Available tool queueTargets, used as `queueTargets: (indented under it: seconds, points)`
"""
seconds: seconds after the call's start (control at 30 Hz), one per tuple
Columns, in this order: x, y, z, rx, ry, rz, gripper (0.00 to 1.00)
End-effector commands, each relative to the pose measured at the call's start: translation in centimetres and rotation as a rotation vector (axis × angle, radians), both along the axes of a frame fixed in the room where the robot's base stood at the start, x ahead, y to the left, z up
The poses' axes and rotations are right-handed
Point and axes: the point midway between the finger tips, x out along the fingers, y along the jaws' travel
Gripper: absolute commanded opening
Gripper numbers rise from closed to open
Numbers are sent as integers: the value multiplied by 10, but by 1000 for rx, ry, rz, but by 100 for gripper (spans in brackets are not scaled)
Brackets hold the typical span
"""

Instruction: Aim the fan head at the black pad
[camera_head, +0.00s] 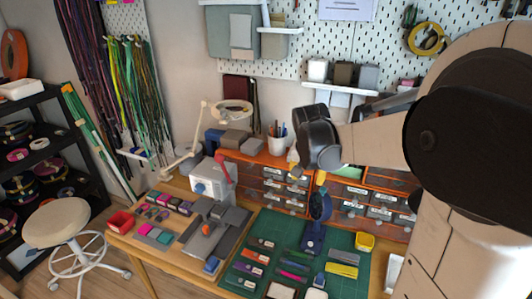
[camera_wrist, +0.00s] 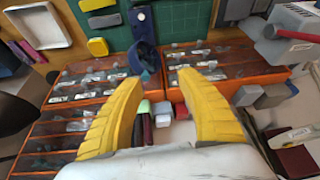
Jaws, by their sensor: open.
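A small dark blue fan stands upright on the green mat (camera_head: 345,288). Its round head (camera_head: 320,205) is seen obliquely above its base (camera_head: 312,238); which way it faces is hard to tell. The fan head also shows in the wrist view (camera_wrist: 143,56), beyond my fingertips and a little left of the middle. My gripper (camera_head: 309,176) is above and behind the fan, near the orange drawers. Its yellow fingers (camera_wrist: 160,82) are apart with nothing held between them, and do not appear to touch the fan. I cannot pick out the black pad for certain.
Orange drawer units (camera_head: 275,187) line the back of the table. A white machine with a red lever (camera_head: 208,186) stands left. A white stool (camera_head: 56,222) is on the floor.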

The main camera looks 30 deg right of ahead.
Motion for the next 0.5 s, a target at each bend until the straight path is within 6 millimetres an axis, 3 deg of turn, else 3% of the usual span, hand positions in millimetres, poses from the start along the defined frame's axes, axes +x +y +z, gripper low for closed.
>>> queueTargets:
  seconds: [0.03,0.1,0.2,0.37,0.5]
  points:
    - [7,-21,-4,3,8,-52,44]
    - [12,-43,-13,7,19,-113,44]
    - [16,-64,-23,12,28,-169,44]
    - [18,-76,-36,14,33,-199,44]
    - [22,-82,-56,14,33,-199,44]
